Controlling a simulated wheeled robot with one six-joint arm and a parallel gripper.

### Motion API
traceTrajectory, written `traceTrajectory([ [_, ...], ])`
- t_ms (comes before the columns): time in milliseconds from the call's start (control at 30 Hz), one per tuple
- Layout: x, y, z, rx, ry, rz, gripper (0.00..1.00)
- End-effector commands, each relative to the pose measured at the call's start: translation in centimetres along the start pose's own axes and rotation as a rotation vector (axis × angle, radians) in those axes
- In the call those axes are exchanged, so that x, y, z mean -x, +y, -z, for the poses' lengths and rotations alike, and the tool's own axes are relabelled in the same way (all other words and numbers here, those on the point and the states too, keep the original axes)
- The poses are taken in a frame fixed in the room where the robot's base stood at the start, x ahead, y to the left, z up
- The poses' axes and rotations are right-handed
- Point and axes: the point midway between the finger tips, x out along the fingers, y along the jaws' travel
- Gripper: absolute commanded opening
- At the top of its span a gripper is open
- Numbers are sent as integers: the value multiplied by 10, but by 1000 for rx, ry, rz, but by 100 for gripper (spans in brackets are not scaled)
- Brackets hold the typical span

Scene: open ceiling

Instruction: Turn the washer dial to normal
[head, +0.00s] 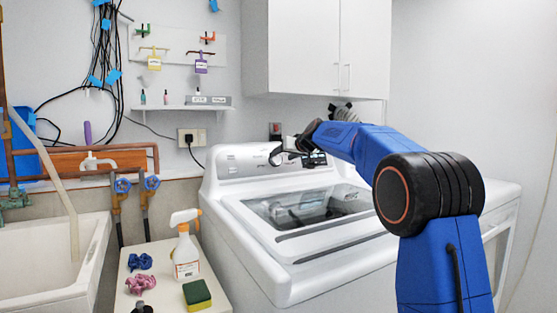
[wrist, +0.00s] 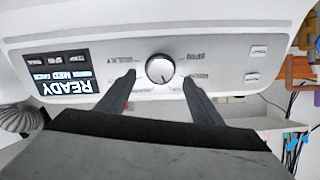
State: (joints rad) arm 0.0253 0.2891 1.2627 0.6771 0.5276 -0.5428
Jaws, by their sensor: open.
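The white washer (head: 262,268) stands in the middle of the head view, with its control panel at the back. My gripper (wrist: 159,77) is open, one finger on each side of the dial, with visible gaps in the picture. I cannot tell whether either finger touches it.
A lit display (wrist: 66,76) reading READY is left of the dial in the wrist view. White cabinets (head: 315,48) hang above the washer. A spray bottle (head: 185,250) and a sponge (head: 197,294) stand on a small table, beside a sink (head: 50,262).

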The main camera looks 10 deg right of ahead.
Motion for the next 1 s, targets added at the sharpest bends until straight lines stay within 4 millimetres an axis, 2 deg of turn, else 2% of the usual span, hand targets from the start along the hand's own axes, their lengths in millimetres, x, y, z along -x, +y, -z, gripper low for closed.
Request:
traceTrajectory([
  [100, -20, 0, -1, 0, -2, 1, 60],
  [300, -39, 0, 0, 1, -1, 0, 60],
  [733, -46, 0, 0, 0, 0, 0, 60],
  [900, -46, 0, 0, 0, 0, 0, 20],
  [1000, -46, 0, 0, 0, 0, 0, 19],
])
